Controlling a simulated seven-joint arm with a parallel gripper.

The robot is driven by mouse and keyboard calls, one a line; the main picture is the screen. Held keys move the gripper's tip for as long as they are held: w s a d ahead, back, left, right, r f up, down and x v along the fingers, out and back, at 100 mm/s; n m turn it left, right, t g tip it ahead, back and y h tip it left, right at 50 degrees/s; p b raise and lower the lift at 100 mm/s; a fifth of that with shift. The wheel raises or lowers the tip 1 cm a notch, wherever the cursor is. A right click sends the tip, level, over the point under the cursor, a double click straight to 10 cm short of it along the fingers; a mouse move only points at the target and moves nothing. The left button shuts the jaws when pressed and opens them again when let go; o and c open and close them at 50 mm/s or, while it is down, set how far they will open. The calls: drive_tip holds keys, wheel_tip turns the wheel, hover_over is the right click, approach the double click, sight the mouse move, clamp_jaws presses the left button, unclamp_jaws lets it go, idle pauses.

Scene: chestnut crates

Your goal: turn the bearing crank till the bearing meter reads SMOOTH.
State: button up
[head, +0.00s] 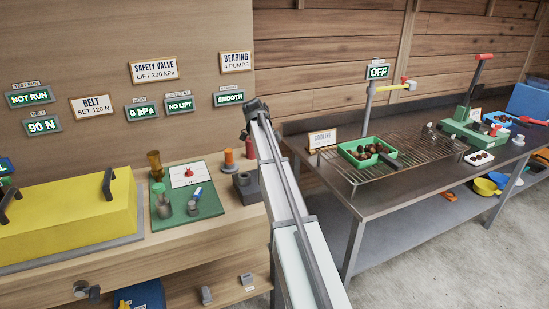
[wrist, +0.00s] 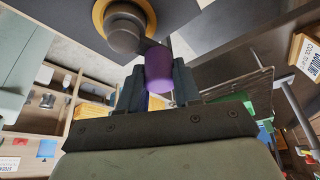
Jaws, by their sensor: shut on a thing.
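In the wrist view my gripper (wrist: 158,82) has its two dark fingers on either side of the purple crank knob (wrist: 158,66) and is shut on it. The knob joins a grey crank arm and hub (wrist: 124,32), set in front of a yellow-orange ring. In the head view the bearing meter (head: 230,98) is lit and reads SMOOTH. The sign above it (head: 235,62) reads BEARING, 4 PUMPS. The crank and my gripper do not show in the head view, where my arm crosses the middle.
On the left bench are a yellow lidded box (head: 65,222) and a green board (head: 190,218) with small parts. On the right, a metal table (head: 375,222) bears a rack with a green tray (head: 350,153). Other wall meters (head: 142,112) hang left of the bearing meter.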

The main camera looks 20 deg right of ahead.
drive_tip(key=shift+s+m, duration=0.15)
drive_tip(key=shift+m, duration=0.35)
drive_tip(key=shift+s, duration=0.1)
drive_tip(key=o, duration=1)
drive_tip(key=shift+o, duration=0.2)
drive_tip(key=v, duration=0.7)
drive_tip(key=shift+r, duration=0.25)
